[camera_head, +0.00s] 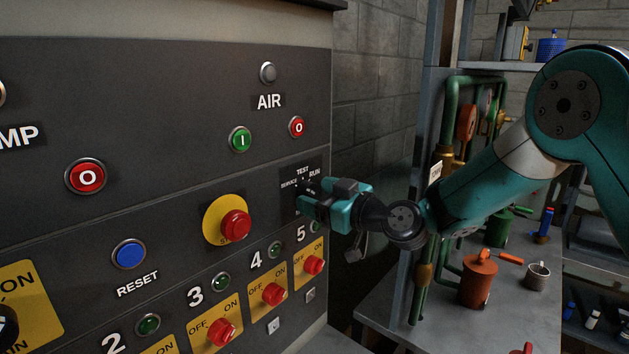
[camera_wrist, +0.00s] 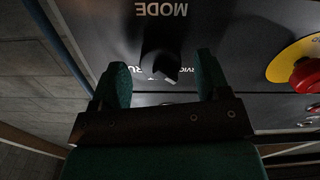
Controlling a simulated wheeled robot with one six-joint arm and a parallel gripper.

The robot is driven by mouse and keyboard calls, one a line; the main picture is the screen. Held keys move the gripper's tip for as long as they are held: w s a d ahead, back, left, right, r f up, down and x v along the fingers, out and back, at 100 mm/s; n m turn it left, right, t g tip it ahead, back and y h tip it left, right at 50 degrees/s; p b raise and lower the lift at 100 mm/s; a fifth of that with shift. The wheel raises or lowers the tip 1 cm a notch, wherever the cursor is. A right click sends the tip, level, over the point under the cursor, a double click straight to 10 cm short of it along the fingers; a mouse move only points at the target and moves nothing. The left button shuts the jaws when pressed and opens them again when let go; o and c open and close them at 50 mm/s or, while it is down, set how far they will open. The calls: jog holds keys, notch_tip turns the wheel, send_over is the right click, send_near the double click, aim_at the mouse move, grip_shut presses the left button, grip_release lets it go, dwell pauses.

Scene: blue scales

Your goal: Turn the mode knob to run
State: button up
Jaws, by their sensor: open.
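The mode knob (camera_wrist: 158,62) is a dark knob on the dark grey panel, seen upside down in the wrist view below the MODE label. Parts of the SERVICE and RUN labels show on either side of it. I cannot clearly tell which label it points to. In the head view my gripper (camera_head: 308,196) is at the panel, just below the SERVICE, TEST and RUN labels, and hides the knob. In the wrist view my gripper (camera_wrist: 163,78) is open, with one green finger on each side of the knob. I cannot tell whether either finger touches it.
A red stop button on a yellow disc (camera_head: 213,208) sits left of my gripper. Red OFF/ON switches (camera_head: 273,294) line the panel below. Green pipes (camera_head: 452,105) and a bench with an orange can (camera_head: 478,281) stand to the right, behind my arm.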

jog(key=shift+w+a, duration=0.35)
jog(key=shift+a, duration=0.1)
jog(key=c, duration=0.9)
